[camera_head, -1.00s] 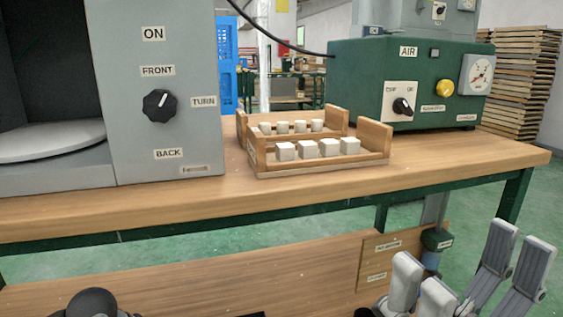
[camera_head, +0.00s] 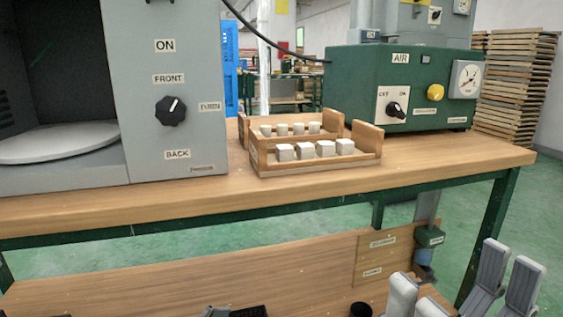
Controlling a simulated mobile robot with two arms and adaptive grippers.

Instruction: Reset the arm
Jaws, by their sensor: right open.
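My right gripper (camera_head: 462,288) shows at the bottom right corner. Its grey fingers point up and stand apart, with nothing between them. It is in front of the lower shelf and the green floor, clear of the workbench (camera_head: 430,160). My left gripper is not in view. On the bench stands a wooden rack (camera_head: 315,168) with two rows of small white blocks (camera_head: 305,151). Left of it is a grey cabinet (camera_head: 190,60) with a black knob (camera_head: 171,111) marked ON, FRONT, TURN and BACK, and a round white plate (camera_head: 60,143) in its dark opening.
A green AIR box (camera_head: 345,85) with a knob, a yellow button and a gauge stands at the bench's back right. A wooden lower shelf (camera_head: 200,275) runs below, with dark items at its front edge. Stacked boards (camera_head: 515,85) stand behind. The bench front right is clear.

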